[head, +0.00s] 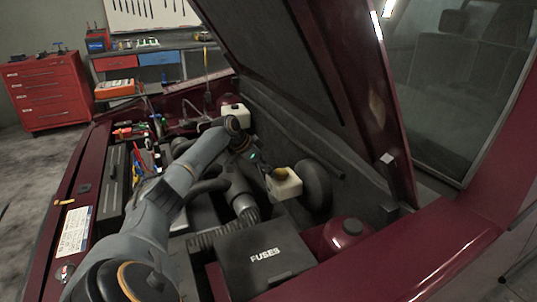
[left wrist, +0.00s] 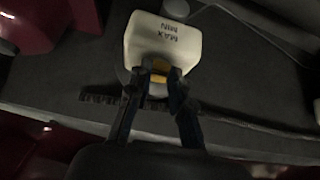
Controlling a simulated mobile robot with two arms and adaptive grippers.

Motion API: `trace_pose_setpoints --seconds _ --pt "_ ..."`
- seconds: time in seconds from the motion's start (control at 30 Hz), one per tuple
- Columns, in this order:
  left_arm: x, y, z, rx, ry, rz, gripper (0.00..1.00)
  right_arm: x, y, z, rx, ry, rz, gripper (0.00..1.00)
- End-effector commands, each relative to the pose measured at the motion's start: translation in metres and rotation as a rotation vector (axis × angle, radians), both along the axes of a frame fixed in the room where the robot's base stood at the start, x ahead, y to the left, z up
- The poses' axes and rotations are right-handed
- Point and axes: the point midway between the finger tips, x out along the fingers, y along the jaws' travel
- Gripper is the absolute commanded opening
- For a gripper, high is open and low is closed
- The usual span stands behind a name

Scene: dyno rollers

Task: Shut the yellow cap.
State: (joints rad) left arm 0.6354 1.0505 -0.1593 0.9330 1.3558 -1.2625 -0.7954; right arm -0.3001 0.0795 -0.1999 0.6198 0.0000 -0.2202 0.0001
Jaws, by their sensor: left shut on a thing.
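The yellow cap (head: 279,172) sits on top of a white reservoir (head: 287,187) in the engine bay, right of centre in the head view. In the left wrist view the yellow cap (left wrist: 159,73) lies between my fingertips, partly hidden by them. My left gripper (left wrist: 160,72) is shut on the yellow cap. In the head view my left arm reaches across the bay and bends down to the cap; the fingers are small and dark there. The right gripper is not in view.
A black fuse box (head: 264,262) and a red round tank (head: 345,232) are in front. The raised hood (head: 300,70) hangs over the bay. Another white reservoir (head: 237,113) stands farther back. A red tool cabinet (head: 45,92) and a workbench are behind.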

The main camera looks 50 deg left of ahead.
Motion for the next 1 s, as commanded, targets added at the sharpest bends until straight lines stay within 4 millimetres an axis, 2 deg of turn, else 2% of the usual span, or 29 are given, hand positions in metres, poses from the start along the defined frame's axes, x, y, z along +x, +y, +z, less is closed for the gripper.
trace_pose_setpoints --seconds 0.63,0.93,0.97,1.0 --pt "-0.01 0.003 -0.016 -0.003 -0.014 0.0 0.0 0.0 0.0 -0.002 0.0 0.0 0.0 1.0" --pt "-0.011 0.003 -0.017 -0.003 -0.011 -0.001 0.0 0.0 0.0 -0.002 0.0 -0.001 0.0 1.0" --pt "-0.011 0.003 -0.017 -0.003 -0.011 -0.001 0.26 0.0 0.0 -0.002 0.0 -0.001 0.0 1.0" --pt "-0.011 0.003 -0.017 -0.003 -0.011 -0.001 0.34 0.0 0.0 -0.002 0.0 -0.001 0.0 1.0"
